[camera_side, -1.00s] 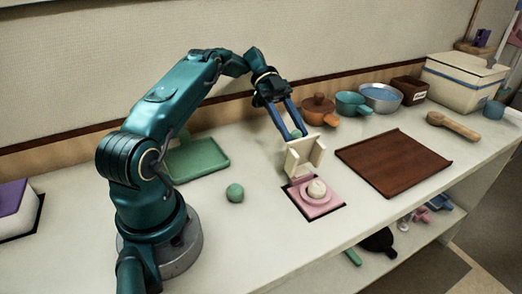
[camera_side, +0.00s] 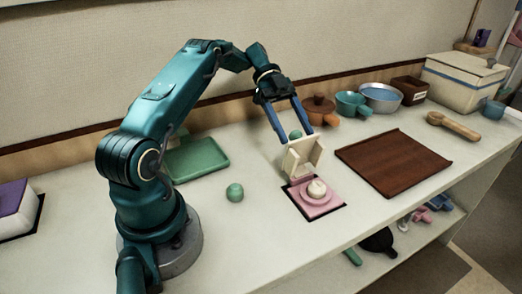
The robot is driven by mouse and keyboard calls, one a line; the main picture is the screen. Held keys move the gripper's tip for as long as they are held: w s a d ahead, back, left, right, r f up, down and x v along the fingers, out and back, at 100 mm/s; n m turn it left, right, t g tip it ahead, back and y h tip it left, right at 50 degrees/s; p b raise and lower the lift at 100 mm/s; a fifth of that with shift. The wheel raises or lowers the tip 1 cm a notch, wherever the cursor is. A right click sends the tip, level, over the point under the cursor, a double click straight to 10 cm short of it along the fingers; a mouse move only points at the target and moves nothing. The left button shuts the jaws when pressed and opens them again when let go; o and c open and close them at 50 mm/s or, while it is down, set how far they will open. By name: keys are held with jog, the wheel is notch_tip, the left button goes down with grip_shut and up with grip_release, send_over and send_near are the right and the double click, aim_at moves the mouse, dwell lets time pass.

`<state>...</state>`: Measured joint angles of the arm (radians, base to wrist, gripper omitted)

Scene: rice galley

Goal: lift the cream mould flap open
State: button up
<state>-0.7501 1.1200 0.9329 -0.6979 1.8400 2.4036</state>
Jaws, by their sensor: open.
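The cream mould flap (camera_side: 303,157) stands raised at the back edge of the pink mould base (camera_side: 318,208), its hollow side facing the front right. A white rice ball (camera_side: 317,188) sits in the round pink seat of the base. A small green knob or ball (camera_side: 296,134) shows at the top of the flap, between my fingers. My gripper (camera_side: 297,138) is open, its two blue fingers spread around the flap's top edge from behind and above. Whether either finger touches the flap cannot be told.
A green ball (camera_side: 235,192) lies left of the mould, with a green tray (camera_side: 196,160) behind it. A brown board (camera_side: 393,162) lies to the right. A brown pot (camera_side: 318,108), a teal pan (camera_side: 351,103) and a blue bowl (camera_side: 381,97) stand at the back. The front counter is clear.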

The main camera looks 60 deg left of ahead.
aim_at(319, 145)
jog(key=d+y, duration=0.1)
jog(key=y, duration=0.1)
jog(key=d+r+y, duration=0.1)
jog(key=d, duration=0.1)
jog(key=shift+d+r+y, duration=0.2)
jog(key=shift+d+y, duration=0.1)
jog(key=shift+y, duration=0.1)
jog(key=d+y, duration=0.5)
jog(key=shift+d+f, duration=0.15)
jog(key=shift+f, duration=0.05)
jog(key=shift+d+f+y, duration=0.25)
jog(key=shift+d+y, duration=0.3)
jog(key=shift+y, duration=0.05)
jog(key=shift+d+f+y, duration=0.2)
jog(key=shift+d+y, duration=0.3)
jog(key=shift+y, duration=0.1)
jog(key=shift+w+d+r+y, duration=0.1)
jog(key=shift+d+r+y, duration=0.1)
jog(key=shift+y, duration=0.1)
jog(key=s+d+r+m, duration=0.2)
jog(key=s+d+r, duration=0.1)
jog(key=d+r, duration=0.3)
jog(key=s+d+m+t, duration=0.1)
jog(key=s+d+m, duration=0.3)
jog(key=s, duration=0.6)
jog(key=shift+s+r+m, duration=0.4)
jog(key=shift+r+m, duration=0.05)
jog(key=shift+m, duration=0.65)
